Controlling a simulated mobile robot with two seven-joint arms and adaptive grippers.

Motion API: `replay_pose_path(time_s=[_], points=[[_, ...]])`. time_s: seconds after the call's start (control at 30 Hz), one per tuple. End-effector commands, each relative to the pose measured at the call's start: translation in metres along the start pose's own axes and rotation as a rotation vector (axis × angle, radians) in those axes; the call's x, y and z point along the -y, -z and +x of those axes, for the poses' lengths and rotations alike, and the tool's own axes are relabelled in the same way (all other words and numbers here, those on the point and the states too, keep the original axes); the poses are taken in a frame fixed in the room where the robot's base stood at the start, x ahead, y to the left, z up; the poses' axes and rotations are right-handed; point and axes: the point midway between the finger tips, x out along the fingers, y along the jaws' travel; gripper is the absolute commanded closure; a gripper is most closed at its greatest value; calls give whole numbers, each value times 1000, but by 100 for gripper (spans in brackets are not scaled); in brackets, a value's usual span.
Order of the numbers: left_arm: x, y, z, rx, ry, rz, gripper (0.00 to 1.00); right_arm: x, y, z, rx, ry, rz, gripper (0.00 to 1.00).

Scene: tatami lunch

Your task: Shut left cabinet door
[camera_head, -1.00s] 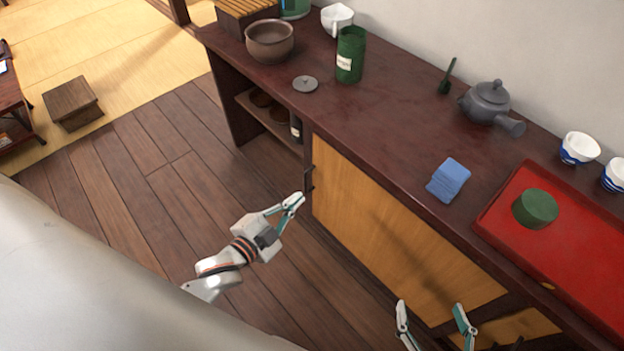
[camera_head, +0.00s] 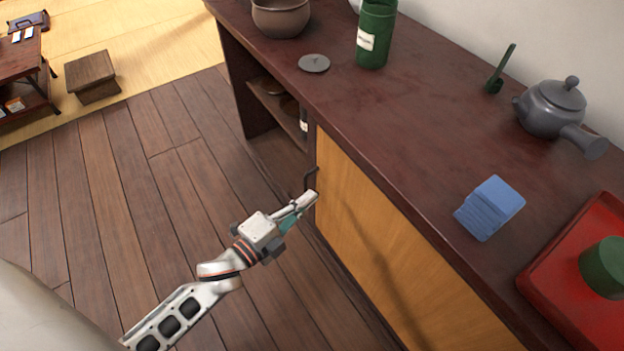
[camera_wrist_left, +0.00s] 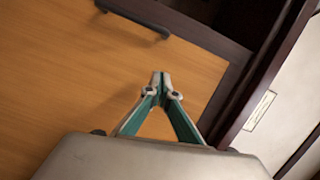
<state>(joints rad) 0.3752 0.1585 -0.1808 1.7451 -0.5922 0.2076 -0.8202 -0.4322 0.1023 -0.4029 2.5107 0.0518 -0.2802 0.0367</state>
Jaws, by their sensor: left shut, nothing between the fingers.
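The left cabinet door (camera_head: 385,265) is a yellowish wood panel on the front of the dark cabinet. It looks about flush with the front; any small gap is hard to tell. Its dark bar handle (camera_head: 311,179) is near its left edge and also shows at the top of the left wrist view (camera_wrist_left: 132,19). My left gripper (camera_head: 310,198) is shut and empty, its tips just below the handle in the head view. In the left wrist view the fingertips (camera_wrist_left: 160,78) are in front of the door panel; contact cannot be told. My right gripper is out of view.
An open shelf compartment (camera_head: 270,105) with bowls and a jar lies left of the door. On the countertop (camera_head: 420,130) are a brown bowl (camera_head: 281,16), green canister (camera_head: 375,35), teapot (camera_head: 555,108), blue cloth (camera_head: 490,207) and red tray (camera_head: 560,270). The plank floor (camera_head: 130,200) is clear.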

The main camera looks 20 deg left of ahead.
Motion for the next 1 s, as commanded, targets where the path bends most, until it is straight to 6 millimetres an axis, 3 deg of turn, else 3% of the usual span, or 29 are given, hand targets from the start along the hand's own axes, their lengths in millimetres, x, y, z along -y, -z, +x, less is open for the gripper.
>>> replay_pose_path(time_s=[0.27,0.53,1.0], points=[[-4,0,49,1,-3,-3,100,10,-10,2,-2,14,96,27],[-5,-34,55,2,-6,-2,100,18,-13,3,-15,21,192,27],[-1,-39,57,1,-2,-3,100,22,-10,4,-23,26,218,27]])
